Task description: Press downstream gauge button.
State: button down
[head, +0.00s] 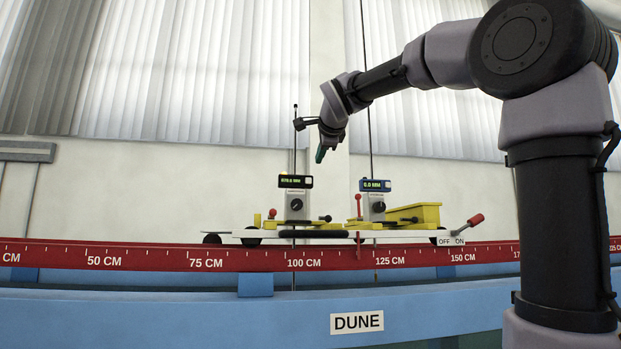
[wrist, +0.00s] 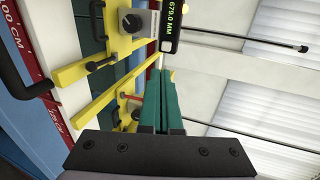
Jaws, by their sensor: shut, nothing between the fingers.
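Two gauges stand on a carriage over the flume rail. The left gauge (head: 295,182) has a black display reading about 679.0 MM, and its display also shows in the wrist view (wrist: 171,22). The right gauge (head: 375,186) has a blue-framed display reading 0.0 MM. Each has a dark round knob below its display. Which one is downstream, and where its button is, I cannot tell. My gripper (head: 320,156) is shut and empty, with its green fingertips above and between the two gauges, touching neither.
A red rail with a centimetre scale (head: 200,257) runs across the front, above a blue beam labelled DUNE (head: 357,322). A red-handled lever (head: 475,220) sits by an OFF/ON label. Thin vertical rods rise behind both gauges. Space above the displays is mostly free.

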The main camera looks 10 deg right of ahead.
aim_at(309, 181)
jog(key=shift+w+f, duration=0.1)
jog(key=x, duration=1.2)
jog(key=shift+w+r, duration=0.25)
jog(key=shift+w, duration=0.65)
